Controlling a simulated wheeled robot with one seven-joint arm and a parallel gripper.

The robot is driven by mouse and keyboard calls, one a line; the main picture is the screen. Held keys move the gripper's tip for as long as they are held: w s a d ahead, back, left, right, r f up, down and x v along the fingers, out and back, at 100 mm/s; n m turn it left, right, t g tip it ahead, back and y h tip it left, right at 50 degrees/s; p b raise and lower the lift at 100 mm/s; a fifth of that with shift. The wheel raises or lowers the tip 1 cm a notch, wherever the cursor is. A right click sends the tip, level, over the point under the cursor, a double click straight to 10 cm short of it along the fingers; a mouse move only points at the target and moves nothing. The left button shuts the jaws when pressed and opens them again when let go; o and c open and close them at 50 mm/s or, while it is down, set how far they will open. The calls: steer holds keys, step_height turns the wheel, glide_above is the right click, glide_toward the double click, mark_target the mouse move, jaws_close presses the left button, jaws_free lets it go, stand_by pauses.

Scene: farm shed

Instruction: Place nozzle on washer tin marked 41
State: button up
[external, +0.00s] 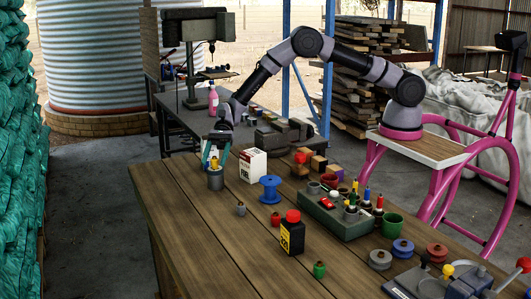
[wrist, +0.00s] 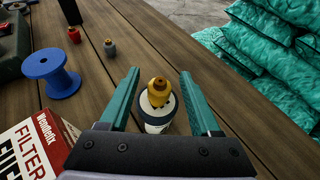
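A brass-yellow nozzle (external: 214,163) stands upright on a grey round tin (external: 215,181) at the left far end of the wooden table. In the wrist view the nozzle (wrist: 159,86) rests on the pale top of the tin (wrist: 156,117). No number is readable on this tin. My gripper (external: 215,151) is above the tin, pointing down, with its teal fingers either side of the nozzle. In the wrist view my gripper (wrist: 160,80) is open, with visible gaps between both fingers and the nozzle.
A filter box (external: 253,165) stands close by to the right, with a blue spool (external: 270,189) nearer the front. A small grey nozzle (external: 241,209), a red-capped black bottle (external: 292,238) and a crowded grey-green tray (external: 325,215) stand farther off. The table's left front is clear.

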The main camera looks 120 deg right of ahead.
steer(key=shift+r, duration=0.15)
steer(key=shift+s+d+r, duration=0.1)
steer(key=shift+s+d, duration=0.05)
steer(key=shift+d, duration=0.1)
steer(key=v, duration=1.1)
steer(key=s+a+r+n+g+h, duration=0.2)
steer(key=s+a+r+n, duration=0.3)
steer(key=s+a+r, duration=0.5)
steer(key=s+a+r+n+g+h, duration=0.2)
steer(key=s+a+r+n, duration=0.5)
steer(key=r, duration=0.6)
steer(key=s+a+r+n+t+h, duration=0.1)
steer(key=s+a+n, duration=0.1)
steer(key=s, duration=0.7)
steer(key=s+a+r+n+t+h, duration=0.1)
steer(key=s+n, duration=0.3)
steer(key=s, duration=0.5)
steer(key=s+a+r+n+t+h, duration=0.1)
steer(key=s+a+r+n+h, duration=0.1)
steer(key=s, duration=0.7)
steer(key=shift+a+r+n+h, duration=0.3)
steer(key=shift+a+n+h, duration=0.2)
steer(key=shift+n, duration=0.1)
